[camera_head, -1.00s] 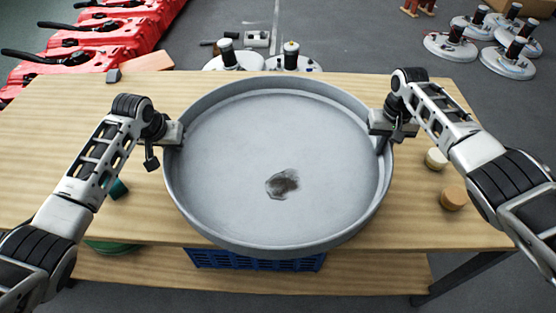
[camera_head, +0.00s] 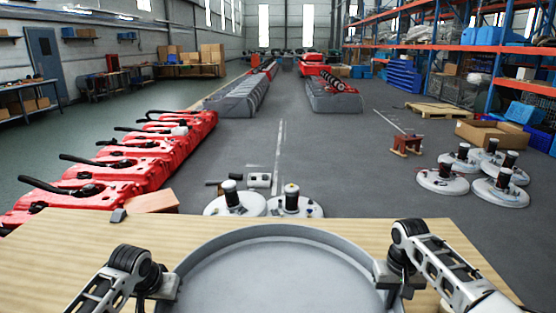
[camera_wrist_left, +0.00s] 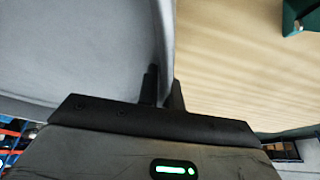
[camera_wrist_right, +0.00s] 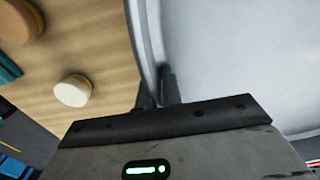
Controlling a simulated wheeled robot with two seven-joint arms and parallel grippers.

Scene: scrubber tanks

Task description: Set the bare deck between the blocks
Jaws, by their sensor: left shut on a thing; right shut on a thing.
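The bare deck is a large round grey pan with a raised rim (camera_head: 262,231), cut off by the bottom edge of the head view. My left gripper (camera_head: 170,289) is at its left rim; in the left wrist view its fingers (camera_wrist_left: 163,92) straddle the rim wall and are shut on it. My right gripper (camera_head: 383,275) is at the right rim; in the right wrist view its fingers (camera_wrist_right: 154,97) are shut on the wall. I cannot tell whether the deck touches the table. A small dark grey block (camera_head: 118,215) lies at the table's far left edge; no other block is clear.
The wooden table (camera_head: 60,250) is under the deck. A cream puck (camera_wrist_right: 73,90) and a tan puck (camera_wrist_right: 20,20) lie beside the right rim, a green object (camera_wrist_left: 302,14) beside the left. Beyond are red machines (camera_head: 100,180), white round decks (camera_head: 235,203) and open floor.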

